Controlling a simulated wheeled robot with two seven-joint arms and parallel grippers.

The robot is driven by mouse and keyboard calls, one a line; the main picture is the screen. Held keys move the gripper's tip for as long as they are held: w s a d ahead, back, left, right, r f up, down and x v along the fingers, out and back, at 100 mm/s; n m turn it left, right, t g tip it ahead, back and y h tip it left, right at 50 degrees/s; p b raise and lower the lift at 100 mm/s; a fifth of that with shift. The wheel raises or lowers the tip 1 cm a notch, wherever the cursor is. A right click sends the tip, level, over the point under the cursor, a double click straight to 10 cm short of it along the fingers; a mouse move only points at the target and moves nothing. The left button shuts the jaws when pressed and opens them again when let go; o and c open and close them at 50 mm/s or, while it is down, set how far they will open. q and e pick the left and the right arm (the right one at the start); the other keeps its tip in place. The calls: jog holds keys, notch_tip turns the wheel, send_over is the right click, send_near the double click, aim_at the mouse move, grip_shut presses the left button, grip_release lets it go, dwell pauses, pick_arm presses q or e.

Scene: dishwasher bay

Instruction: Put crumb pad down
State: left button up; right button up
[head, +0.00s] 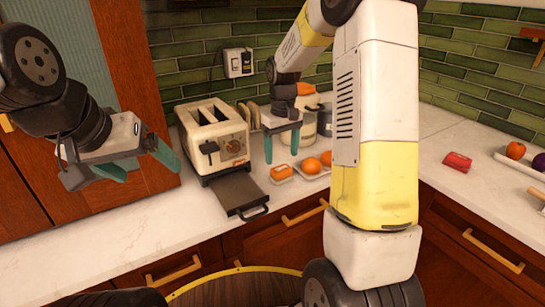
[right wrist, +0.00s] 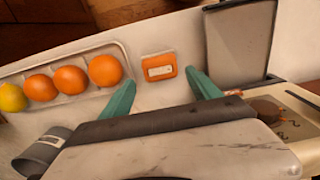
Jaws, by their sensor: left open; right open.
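The toaster's dark crumb tray (head: 238,190) is pulled out at the front, left of the pad. My left gripper (head: 140,162) is open and empty, left of the toaster.
Oranges (right wrist: 105,70) and a lemon (right wrist: 12,98) sit on a white tray (right wrist: 118,48) beside the pad. Bread slices stand behind the toaster. A red item (head: 457,161) lies on the right counter. The counter's left front is clear.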

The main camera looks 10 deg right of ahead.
aim_at(281, 168)
jog(key=s+r+m+t+y, duration=0.1)
jog(key=s+r+t, duration=0.2)
jog(key=s+r, duration=0.9)
jog(key=s+a+r+m+t+y, duration=0.1)
jog(key=s+a+r+m+t, duration=0.1)
jog(key=s, duration=1)
jog(key=shift+s+r+t, duration=0.15)
jog(key=shift+r+t, duration=0.45)
jog(key=shift+r, duration=0.1)
jog(key=shift+a, duration=0.1)
